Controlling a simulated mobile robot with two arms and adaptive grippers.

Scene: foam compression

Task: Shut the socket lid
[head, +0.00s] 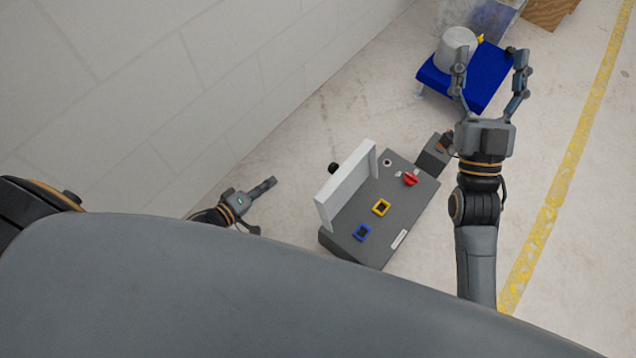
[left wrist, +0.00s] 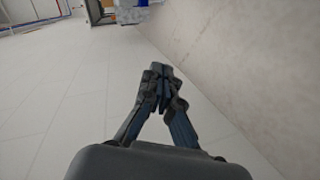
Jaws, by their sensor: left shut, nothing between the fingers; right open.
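A dark grey box (head: 398,214) stands on the floor in the middle of the head view. It bears a blue-framed square socket (head: 361,232), a yellow-framed square socket (head: 381,207) and a red switch (head: 410,179). A light grey lid panel (head: 345,186) stands raised along the box's left edge. My left gripper (head: 272,183) is shut and empty, left of the panel and apart from it. It also shows shut in the left wrist view (left wrist: 160,72). My right gripper (head: 491,63) is open and empty, above and right of the box, with its fingers pointing up the picture.
A blue table (head: 487,82) with a whitish cylindrical container (head: 457,48) stands at the top right, behind my right gripper's fingers. A pale block wall (head: 180,90) runs along the left. A yellow floor line (head: 562,173) is on the right. Floor between left gripper and box is clear.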

